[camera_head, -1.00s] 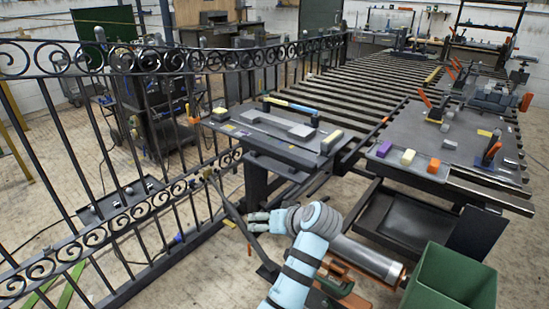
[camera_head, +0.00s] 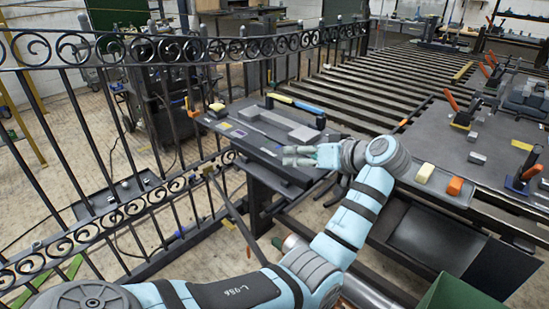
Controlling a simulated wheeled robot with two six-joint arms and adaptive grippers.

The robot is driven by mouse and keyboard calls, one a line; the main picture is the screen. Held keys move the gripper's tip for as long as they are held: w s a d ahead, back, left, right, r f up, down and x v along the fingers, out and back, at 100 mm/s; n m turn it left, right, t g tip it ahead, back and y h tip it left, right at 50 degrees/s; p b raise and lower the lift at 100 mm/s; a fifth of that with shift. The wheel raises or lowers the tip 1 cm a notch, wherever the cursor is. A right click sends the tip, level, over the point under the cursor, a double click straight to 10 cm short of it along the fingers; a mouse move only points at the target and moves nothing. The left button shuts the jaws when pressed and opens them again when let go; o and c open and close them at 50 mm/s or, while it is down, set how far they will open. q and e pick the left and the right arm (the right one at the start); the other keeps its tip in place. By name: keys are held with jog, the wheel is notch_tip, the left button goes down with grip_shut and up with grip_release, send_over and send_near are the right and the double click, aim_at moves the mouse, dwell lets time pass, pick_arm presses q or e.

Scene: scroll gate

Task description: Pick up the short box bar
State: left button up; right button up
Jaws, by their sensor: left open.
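A grey bar (camera_head: 275,122) lies on a dark plate on top of the small work stand (camera_head: 222,127), left of centre. It has a raised block at each end. I cannot tell for sure that it is the short box bar. My left gripper (camera_head: 286,156) reaches in over the stand's front right edge, fingers pointing left. It is open and empty, apart from the bar and nearer to me. My right gripper does not show.
A yellow and blue tool (camera_head: 296,104) lies behind the bar. A scrolled black fence (camera_head: 190,50) stands to the left. A green bin (camera_head: 470,292) stands at the lower right.

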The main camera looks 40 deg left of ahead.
pick_arm(q)
send_near(272, 159)
jog(key=shift+w+a+f+b, duration=0.2)
jog(key=shift+w+a, duration=0.05)
jog(key=shift+a, duration=0.3)
jog(key=shift+w+a+f+b, duration=0.2)
jog(key=shift+w+a, duration=0.05)
jog(key=shift+a, duration=0.3)
jog(key=x, duration=0.3)
jog(key=b+x, duration=0.1)
jog(key=x, duration=0.3)
jog(key=shift+s+f, duration=0.2)
jog(key=shift+f, duration=0.1)
jog(key=shift+w+a+f, duration=0.1)
jog(key=shift+a+f, duration=0.1)
jog(key=shift+a, duration=0.25)
jog(key=shift+d+r, duration=0.1)
jog(key=shift+r, duration=0.05)
grip_shut()
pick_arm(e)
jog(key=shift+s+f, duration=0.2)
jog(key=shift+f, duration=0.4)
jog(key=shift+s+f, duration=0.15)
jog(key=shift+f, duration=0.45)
